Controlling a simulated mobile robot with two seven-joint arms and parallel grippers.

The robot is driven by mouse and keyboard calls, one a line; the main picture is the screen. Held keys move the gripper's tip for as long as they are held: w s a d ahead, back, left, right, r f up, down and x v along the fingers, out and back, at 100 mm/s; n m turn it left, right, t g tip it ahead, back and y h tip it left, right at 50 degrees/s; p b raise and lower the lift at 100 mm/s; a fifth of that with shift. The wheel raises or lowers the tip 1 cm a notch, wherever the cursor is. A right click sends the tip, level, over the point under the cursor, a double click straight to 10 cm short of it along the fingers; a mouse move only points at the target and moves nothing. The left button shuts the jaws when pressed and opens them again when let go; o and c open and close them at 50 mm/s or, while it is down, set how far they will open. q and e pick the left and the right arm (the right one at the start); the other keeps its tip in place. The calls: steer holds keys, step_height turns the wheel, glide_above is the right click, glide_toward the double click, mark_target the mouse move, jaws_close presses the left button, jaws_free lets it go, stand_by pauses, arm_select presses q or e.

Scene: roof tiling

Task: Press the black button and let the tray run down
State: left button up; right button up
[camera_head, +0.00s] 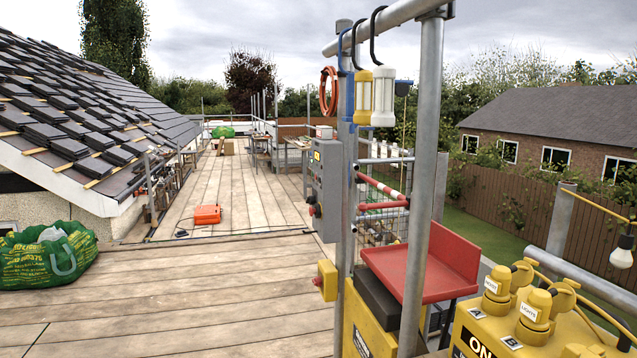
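A grey control box (327,185) is fixed to the scaffold post right of centre, its face turned to the left and seen at a steep angle. Small controls show on it, but I cannot clearly tell which is the black button. A red knob (313,210) sticks out low on its face. A red tray (408,272) with a raised back stands behind the nearer scaffold pole, which hides part of it. It sits beside a dark block on a yellow housing. Neither of my grippers is in view.
A yellow box with a red button (327,280) juts out left of the posts. A yellow power unit (490,325) fills the lower right. A scaffold pole (424,160) stands close in front. The plank deck (190,300) is mostly clear, with an orange case (207,214) and a green bag (48,256).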

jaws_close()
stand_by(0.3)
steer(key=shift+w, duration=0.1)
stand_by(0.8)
